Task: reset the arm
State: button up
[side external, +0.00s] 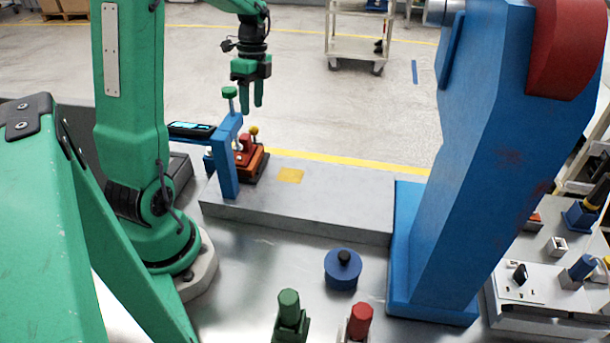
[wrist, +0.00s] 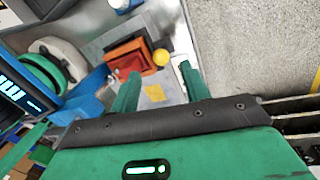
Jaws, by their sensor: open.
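My gripper (side external: 251,105) is green and points down, open and empty. In the side external view it hangs in the air above an orange-red device (side external: 254,166) with a yellow ball knob (side external: 254,131). A blue bracket (side external: 228,156) with a green knob (side external: 229,93) on top stands close to the device, just left of the gripper. In the wrist view the fingers (wrist: 158,76) point toward the orange device (wrist: 127,57) and yellow ball (wrist: 161,57), with a clear gap between them. I cannot tell which part the task calls the arm.
A grey slab (side external: 330,204) with a yellow patch (side external: 290,176) lies right of the device. A large blue column (side external: 470,190) stands at its right end. A blue round weight (side external: 343,268), a green-topped piece (side external: 289,305) and a red-topped piece (side external: 360,322) stand in front. A dark display (side external: 191,129) sits behind the bracket.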

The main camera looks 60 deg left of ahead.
jog(key=shift+w+a+r, duration=0.1)
jog(key=shift+w+r, duration=0.05)
jog(key=shift+r, duration=0.75)
jog(key=s+d+r+n+t, duration=0.2)
jog(key=d+n, duration=0.1)
jog(key=d, duration=0.4)
jog(key=s+d+r+n+t, duration=0.3)
jog(key=d+n, duration=0.1)
jog(key=d, duration=0.4)
jog(key=s+d+r+n+t+y, duration=0.1)
jog(key=s+d+r+n+t, duration=0.1)
jog(key=d, duration=0.5)
jog(key=shift+s+d+r+n, duration=0.15)
jog(key=shift+s+n, duration=0.4)
jog(key=shift+n, duration=0.55)
